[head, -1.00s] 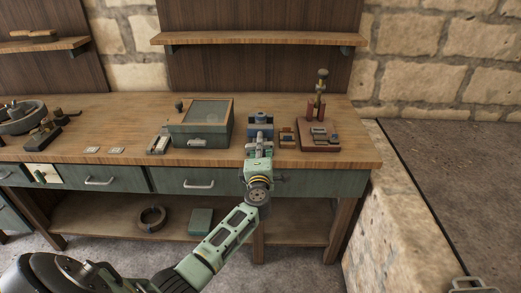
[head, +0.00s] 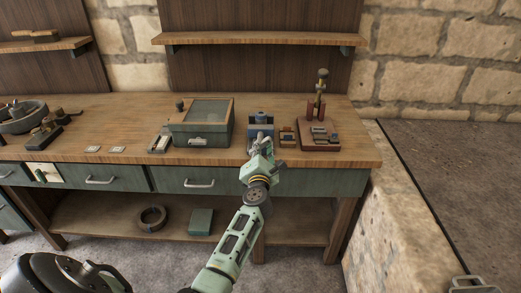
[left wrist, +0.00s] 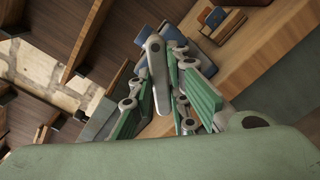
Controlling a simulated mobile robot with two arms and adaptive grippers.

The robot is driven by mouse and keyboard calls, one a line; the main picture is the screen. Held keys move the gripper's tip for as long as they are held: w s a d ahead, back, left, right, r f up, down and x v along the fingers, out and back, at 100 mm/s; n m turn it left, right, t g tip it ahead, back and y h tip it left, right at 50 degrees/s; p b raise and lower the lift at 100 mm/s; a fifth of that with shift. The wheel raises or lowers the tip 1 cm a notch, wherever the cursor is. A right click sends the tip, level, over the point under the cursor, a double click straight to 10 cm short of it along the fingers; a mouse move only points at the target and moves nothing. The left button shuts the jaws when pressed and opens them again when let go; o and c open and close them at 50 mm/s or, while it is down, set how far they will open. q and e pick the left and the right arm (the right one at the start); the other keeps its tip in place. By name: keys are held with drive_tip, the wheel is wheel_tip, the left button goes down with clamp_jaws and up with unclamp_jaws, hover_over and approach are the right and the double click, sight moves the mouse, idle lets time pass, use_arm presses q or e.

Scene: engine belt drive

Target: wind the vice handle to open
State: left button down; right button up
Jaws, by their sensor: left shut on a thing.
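The blue vice (head: 261,129) stands at the front edge of the workbench, mostly behind my left gripper in the head view. Part of its blue body (left wrist: 172,35) shows beyond the fingers in the left wrist view. My left gripper (head: 265,146) is at the front of the vice, rolled to one side. In the left wrist view the grey vice handle (left wrist: 157,62) lies between the green-padded fingers of my left gripper (left wrist: 172,65), which is shut on it. The vice jaws are too hidden to judge their gap. My right gripper is not in view.
On the workbench (head: 95,135), a green box with a glass lid (head: 203,128) stands left of the vice. A small wooden block (head: 287,136) and a red-brown stand with parts (head: 320,142) are on its right. Drawers with handles lie below the bench edge.

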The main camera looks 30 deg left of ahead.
use_arm(q)
drive_tip(key=n, duration=0.3)
drive_tip(key=r+n, duration=0.1)
drive_tip(key=n, duration=0.2)
drive_tip(key=r+n, duration=0.1)
drive_tip(key=n, duration=0.1)
drive_tip(key=shift+s+a+n+b, duration=0.2)
drive_tip(key=shift+n+b, duration=0.2)
drive_tip(key=c, duration=2.5)
unclamp_jaws()
drive_tip(key=shift+w+a+f+n, duration=0.3)
drive_tip(key=shift+w+f, duration=0.25)
drive_tip(key=shift+c, duration=0.2)
clamp_jaws()
drive_tip(key=shift+d, duration=0.1)
drive_tip(key=o, duration=0.7)
unclamp_jaws()
drive_tip(key=shift+o, duration=0.8)
drive_tip(key=shift+d+f, duration=0.15)
drive_tip(key=shift+d, duration=0.1)
